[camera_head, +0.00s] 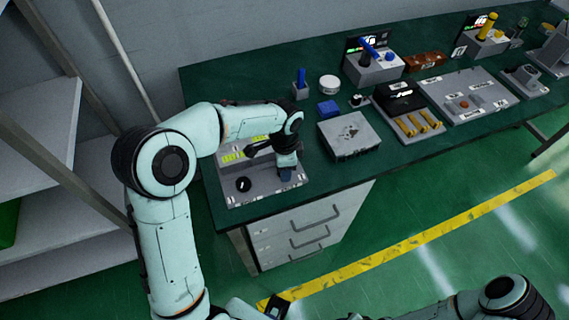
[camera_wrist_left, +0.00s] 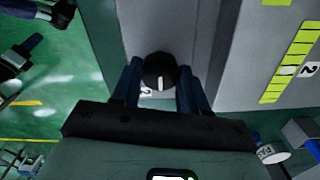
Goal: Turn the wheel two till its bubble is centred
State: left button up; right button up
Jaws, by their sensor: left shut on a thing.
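My left gripper (camera_head: 286,172) reaches down onto the near right part of a grey panel (camera_head: 262,193). In the left wrist view its two blue fingers (camera_wrist_left: 158,88) are shut on the sides of wheel two (camera_wrist_left: 159,70), a black round knob with a white pointer line. A label beside it, partly hidden, reads 2. The yellow-green vial two (camera_wrist_left: 290,66), with black lines, is at the right of that view. A small pale patch, apparently its bubble, is near its middle; I cannot tell if it is exactly centred. My right gripper (camera_head: 278,306) is low in the head view, its jaws unclear.
Another black knob (camera_head: 243,184) is on the panel's left. Shelves (camera_head: 40,130) are at the left. Drawers (camera_head: 312,225) are below.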

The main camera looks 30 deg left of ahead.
pick_arm(q)
jog(key=shift+r+m, duration=0.1)
jog(key=shift+m, duration=0.6)
pick_arm(e)
jog(key=shift+w+r, duration=0.2)
jog(key=shift+r, duration=0.25)
pick_arm(q)
jog(key=o, duration=1.1)
jog(key=shift+c, duration=0.2)
notch_tip(320, 180, up, 13)
jog(key=p, duration=0.2)
jog(key=shift+r, duration=0.15)
pick_arm(e)
jog(key=shift+w+r, duration=0.7)
jog(key=shift+r, duration=0.3)
